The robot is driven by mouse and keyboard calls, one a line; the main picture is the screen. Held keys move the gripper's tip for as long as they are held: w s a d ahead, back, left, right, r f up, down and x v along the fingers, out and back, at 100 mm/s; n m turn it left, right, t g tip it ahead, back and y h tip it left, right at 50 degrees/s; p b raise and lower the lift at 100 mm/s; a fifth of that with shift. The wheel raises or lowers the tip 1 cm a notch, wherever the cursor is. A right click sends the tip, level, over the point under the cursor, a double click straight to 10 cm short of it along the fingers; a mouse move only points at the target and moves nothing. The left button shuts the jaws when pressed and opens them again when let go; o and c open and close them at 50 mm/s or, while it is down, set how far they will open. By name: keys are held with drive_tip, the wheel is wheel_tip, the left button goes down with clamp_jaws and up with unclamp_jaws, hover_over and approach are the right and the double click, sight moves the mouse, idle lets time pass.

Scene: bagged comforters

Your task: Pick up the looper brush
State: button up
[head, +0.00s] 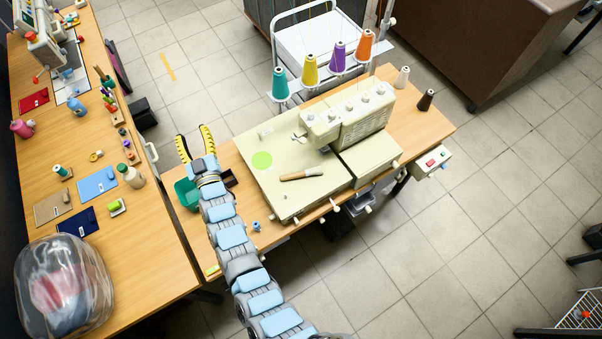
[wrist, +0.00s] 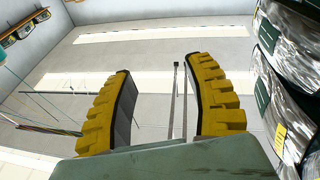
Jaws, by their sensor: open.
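A small brush-like tool with a brown handle and a pale end (head: 301,174), which looks like the looper brush, lies on the cream bed plate of the sewing machine (head: 345,125). My gripper (head: 194,134) is to the left of it in the head view, above the left end of the machine's table and well apart from the brush. Its two yellow ribbed fingers are spread, with nothing between them. In the wrist view my gripper (wrist: 160,65) is also open and empty, facing the far floor and wall. The brush does not show there.
Thread cones, including a purple one (head: 338,56), stand behind the machine. A teal bin (head: 187,193) sits at the table's left end, near my arm. A second wooden table (head: 140,246) on the left holds sewing items and a bagged bundle (head: 62,287). Bagged comforters (wrist: 292,70) line the wrist view's right.

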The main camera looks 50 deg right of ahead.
drive_tip(key=w+d+f+n+g+y+b, duration=0.35)
drive_tip(key=w+d+f, duration=0.25)
drive_tip(key=w, duration=0.3)
drive_tip(key=n+g+y+b, duration=0.6)
drive_tip(key=n+g, duration=0.5)
drive_tip(key=g, duration=0.5)
hover_over(284, 176)
wheel_tip(284, 176, down, 6)
drive_tip(key=shift+t, duration=0.35)
drive_tip(key=f, duration=1)
drive_tip(key=shift+w+a+f, duration=0.1)
drive_tip(key=shift+a+f, duration=0.1)
drive_tip(key=shift+a, duration=0.05)
drive_tip(key=shift+s+d+f+b, duration=0.1)
drive_tip(key=shift+d+f+b, duration=0.05)
drive_tip(key=shift+f, duration=1.4)
drive_tip(key=shift+s+d+f+b, duration=0.1)
drive_tip(key=shift+f+b, duration=0.05)
drive_tip(key=shift+f, duration=1.35)
clamp_jaws()
